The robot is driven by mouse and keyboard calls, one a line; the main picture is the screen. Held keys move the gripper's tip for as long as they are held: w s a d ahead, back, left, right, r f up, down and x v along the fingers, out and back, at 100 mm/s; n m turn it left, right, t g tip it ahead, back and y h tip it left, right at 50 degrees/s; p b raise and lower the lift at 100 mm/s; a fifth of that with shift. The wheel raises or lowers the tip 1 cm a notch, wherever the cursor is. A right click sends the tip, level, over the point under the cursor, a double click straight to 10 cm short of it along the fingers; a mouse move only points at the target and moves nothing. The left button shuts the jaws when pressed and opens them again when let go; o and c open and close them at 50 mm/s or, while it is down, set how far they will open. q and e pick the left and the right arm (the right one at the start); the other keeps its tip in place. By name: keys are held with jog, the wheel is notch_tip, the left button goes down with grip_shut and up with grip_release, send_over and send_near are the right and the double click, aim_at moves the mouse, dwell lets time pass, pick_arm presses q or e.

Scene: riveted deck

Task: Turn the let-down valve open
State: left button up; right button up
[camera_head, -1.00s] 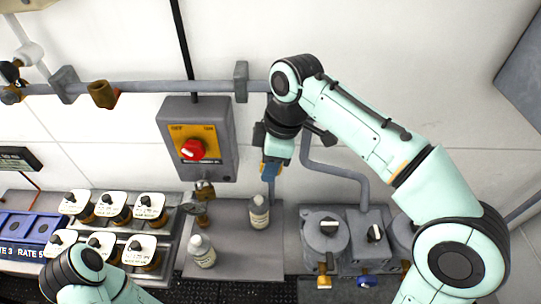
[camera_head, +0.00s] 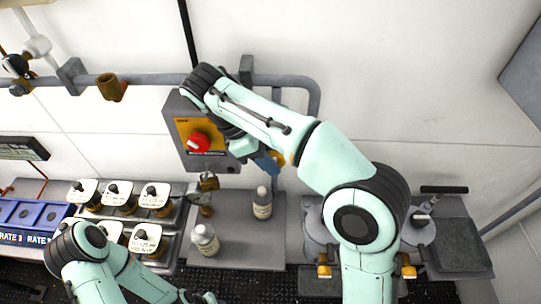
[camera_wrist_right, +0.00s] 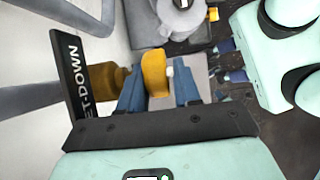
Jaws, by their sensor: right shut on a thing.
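In the right wrist view, the let-down valve shows as a yellow-orange handle (camera_wrist_right: 154,70) and a brown body (camera_wrist_right: 112,86) beside a dark plate reading "T-DOWN" (camera_wrist_right: 76,82). My right gripper (camera_wrist_right: 159,80) has its blue fingers on both sides of the handle and is shut on it. In the head view, my right gripper (camera_head: 268,163) is just right of the wall switch box, with a bit of yellow at its tip. My arm hides most of the valve there. My left arm is at the bottom left; its fingers do not show.
The grey switch box (camera_head: 226,160) with a red knob (camera_head: 198,142) is close to my right wrist. A padlock (camera_head: 208,183) hangs below it. Two bottles (camera_head: 262,205) (camera_head: 205,240) stand on the bench. Several lidded jars (camera_head: 120,195) sit at left. A pipe runs along the wall.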

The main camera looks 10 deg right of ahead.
dwell(0.6)
jog(key=o, duration=1)
jog(key=shift+c, duration=0.2)
jog(key=y, duration=0.1)
jog(key=t+y, duration=0.1)
jog(key=y, duration=0.1)
jog(key=shift+d+r+y, duration=0.2)
jog(key=shift+d+y, duration=0.1)
jog(key=shift+d, duration=0.05)
jog(key=shift+s+t+y, duration=0.1)
jog(key=shift+t+y, duration=0.2)
jog(key=shift+y, duration=0.4)
pick_arm(q)
jog(key=s+f+b, duration=0.5)
jog(key=s+f, duration=0.1)
pick_arm(e)
jog(key=y, duration=0.1)
jog(key=t+y, duration=0.1)
jog(key=y, duration=0.3)
jog(key=shift+s+d+f, duration=0.2)
jog(key=shift+s+f, duration=0.1)
pick_arm(q)
jog(key=w+r+p, duration=0.5)
jog(key=w+r, duration=0.1)
pick_arm(e)
jog(key=w+v, duration=0.1)
jog(key=v, duration=1.2)
jog(key=shift+s+d+r, duration=0.2)
jog(key=shift+s+r, duration=0.2)
